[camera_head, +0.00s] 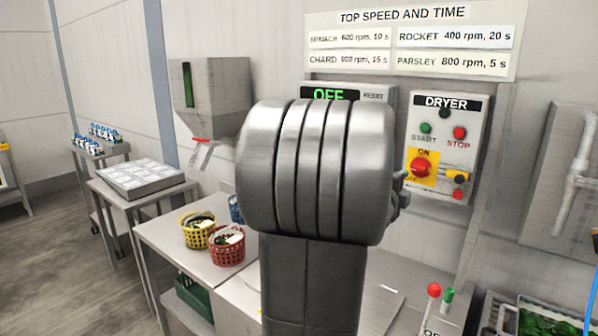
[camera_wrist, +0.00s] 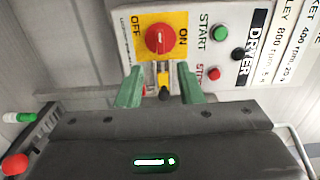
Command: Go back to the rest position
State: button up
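My gripper (camera_wrist: 158,84) shows in the wrist view with its two green fingers apart and nothing held between them. The dryer control panel (camera_head: 476,122) is on the wall right of my arm in the head view. Its red rotary switch (camera_wrist: 158,40) sits on a yellow plate (camera_wrist: 137,27) marked ON and OFF, just beyond my fingertips. A yellow and black fitting (camera_wrist: 163,76) below it appears between the fingers; I cannot tell whether they touch it. My arm hides most of the gripper in the head view. The green display (camera_head: 327,94) reads OFF.
A yellow basket (camera_head: 198,237) and a red basket (camera_head: 227,252) stand on a steel table (camera_head: 160,236) at left. A hopper (camera_head: 211,92) hangs above. The left floor (camera_head: 70,260) is clear.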

aim_at(416, 169)
jog(key=p+x, duration=0.3)
jog(key=x, duration=0.8)
jog(key=shift+w+d+r, duration=0.1)
jog(key=shift+w+d, duration=0.3)
jog(key=shift+w, duration=0.1)
jog(key=shift+f+m, duration=0.2)
jog(key=shift+m, duration=0.5)
jog(key=shift+s+a+r+m+b, duration=0.15)
jog(key=shift+m+b, duration=0.25)
jog(key=shift+m, duration=0.5)
jog(key=m, duration=0.8)
jog(key=shift+r, duration=0.15)
